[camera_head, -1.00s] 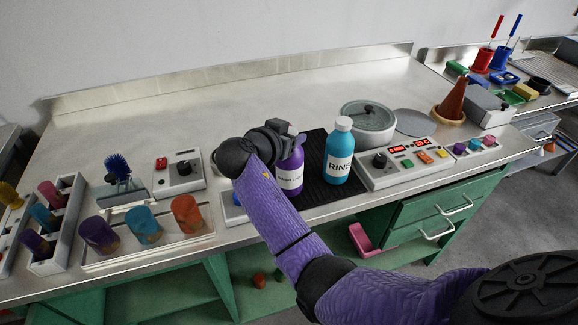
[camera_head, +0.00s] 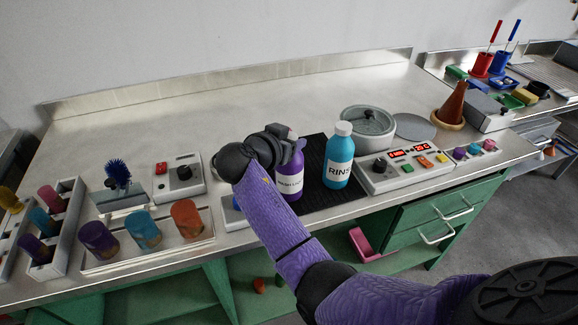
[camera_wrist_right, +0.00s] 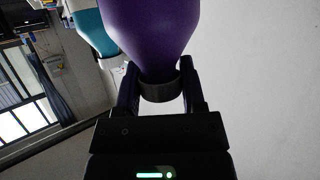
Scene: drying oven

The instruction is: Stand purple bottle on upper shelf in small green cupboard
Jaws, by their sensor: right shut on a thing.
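The purple bottle (camera_head: 289,182) has a white label and stands upright on the black mat (camera_head: 312,192). My right gripper (camera_head: 284,140) is at its top, shut on the neck. In the right wrist view the purple bottle (camera_wrist_right: 150,30) fills the top middle, with my right gripper's fingers (camera_wrist_right: 160,88) on either side of its neck. The green cupboard under the worktop (camera_head: 290,290) shows open shelf spaces below the steel top; much of its inside is hidden. My left gripper is not in view.
A blue RINSE bottle (camera_head: 339,158) stands close to the right of the purple one. A control box (camera_head: 400,168) and a grey pot (camera_head: 368,128) are further right. Several coloured cups stand in a tray (camera_head: 160,253) at left. A pink bin (camera_head: 362,244) sits on a lower shelf.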

